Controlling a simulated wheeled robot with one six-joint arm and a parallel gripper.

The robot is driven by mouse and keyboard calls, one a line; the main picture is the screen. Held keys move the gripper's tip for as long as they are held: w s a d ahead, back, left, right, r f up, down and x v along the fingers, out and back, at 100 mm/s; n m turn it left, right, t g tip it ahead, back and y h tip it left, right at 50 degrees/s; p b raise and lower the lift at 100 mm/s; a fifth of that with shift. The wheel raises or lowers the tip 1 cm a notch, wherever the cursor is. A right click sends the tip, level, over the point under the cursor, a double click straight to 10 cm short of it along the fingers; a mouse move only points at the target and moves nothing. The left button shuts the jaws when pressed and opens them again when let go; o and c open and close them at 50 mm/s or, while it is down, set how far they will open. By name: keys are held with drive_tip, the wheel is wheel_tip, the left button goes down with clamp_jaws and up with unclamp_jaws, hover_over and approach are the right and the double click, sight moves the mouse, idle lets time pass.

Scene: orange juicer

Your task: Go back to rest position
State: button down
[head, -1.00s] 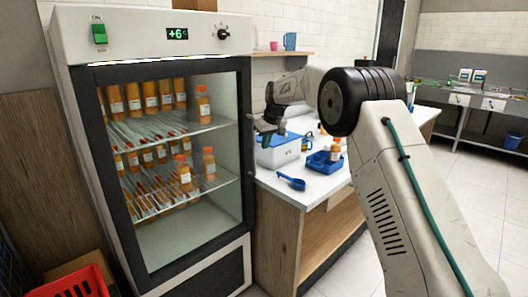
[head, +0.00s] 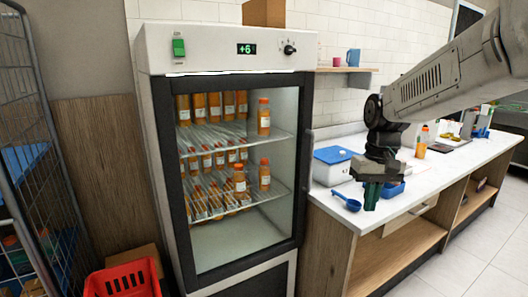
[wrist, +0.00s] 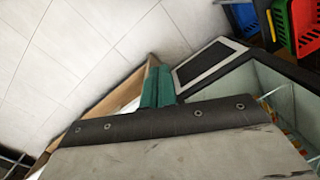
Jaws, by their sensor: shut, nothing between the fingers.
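My gripper (head: 372,194) hangs at the end of my arm on the right of the head view, in front of the counter (head: 340,212). Its green fingers point down and are closed together with nothing between them. The wrist view also shows the fingers (wrist: 157,87) together, with floor and the counter's wooden side beyond. The gripper hides part of a blue tray (head: 392,190) on the counter.
A glass-door fridge (head: 226,250) with orange bottles stands at the centre left, door shut. A blue scoop (head: 347,201), a white box with blue lid (head: 335,154) and a juice bottle (head: 422,142) are on the counter. A red basket (head: 124,279) and a wire cage trolley (head: 30,120) stand left.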

drive_tip(key=s+d+t, duration=0.1)
drive_tip(key=s, duration=2.7)
drive_tip(key=shift+s+d+r+m+t+h, duration=0.15)
drive_tip(key=shift+d+r+m+t+h, duration=0.15)
drive_tip(key=shift+r+m+t, duration=0.1)
